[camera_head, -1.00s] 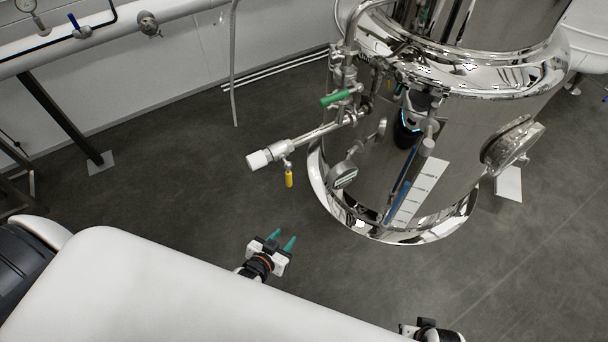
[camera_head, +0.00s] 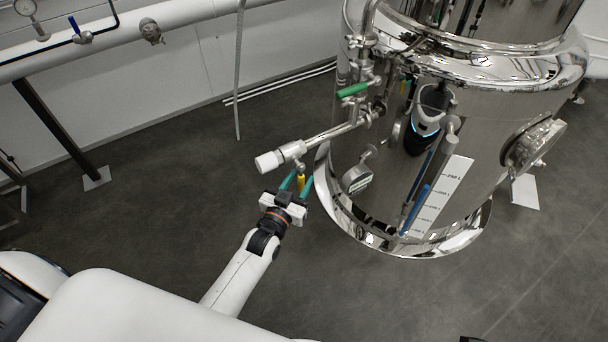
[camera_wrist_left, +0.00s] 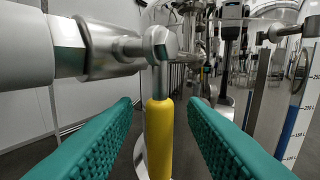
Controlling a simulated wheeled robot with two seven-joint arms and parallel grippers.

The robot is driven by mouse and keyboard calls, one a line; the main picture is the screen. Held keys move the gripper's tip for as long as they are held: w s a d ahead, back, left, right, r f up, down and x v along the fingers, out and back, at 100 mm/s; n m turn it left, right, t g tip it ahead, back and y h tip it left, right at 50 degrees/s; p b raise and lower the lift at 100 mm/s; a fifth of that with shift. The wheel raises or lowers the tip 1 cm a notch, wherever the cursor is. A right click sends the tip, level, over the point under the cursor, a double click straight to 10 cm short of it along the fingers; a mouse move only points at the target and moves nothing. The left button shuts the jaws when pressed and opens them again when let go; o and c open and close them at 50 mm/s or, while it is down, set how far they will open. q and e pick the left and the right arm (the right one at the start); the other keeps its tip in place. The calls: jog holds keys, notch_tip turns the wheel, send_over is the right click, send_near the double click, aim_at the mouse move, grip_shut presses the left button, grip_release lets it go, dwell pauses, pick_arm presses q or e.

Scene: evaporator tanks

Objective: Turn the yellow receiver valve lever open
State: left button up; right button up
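The yellow receiver valve lever (camera_head: 301,182) hangs down below the valve on a steel pipe that sticks out left of the tank. In the left wrist view the yellow lever (camera_wrist_left: 159,138) stands upright in the middle of the picture. My left gripper (camera_head: 296,181) is open, with its teal fingers on either side of the lever. In the left wrist view gaps show between the lever and both fingers, so they look apart from it. My right gripper cannot be made out in the head view; only a small dark piece shows at the bottom edge.
The white pipe end (camera_head: 268,161) is just above and left of my left gripper. The shiny tank (camera_head: 400,190) stands to the right, with a round gauge (camera_head: 356,179) and a green-handled valve (camera_head: 352,90).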

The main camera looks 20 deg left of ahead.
aim_at(299, 181)
pick_arm(q)
jog(key=shift+w+d, duration=0.15)
jog(key=shift+w, duration=1.55)
grip_shut()
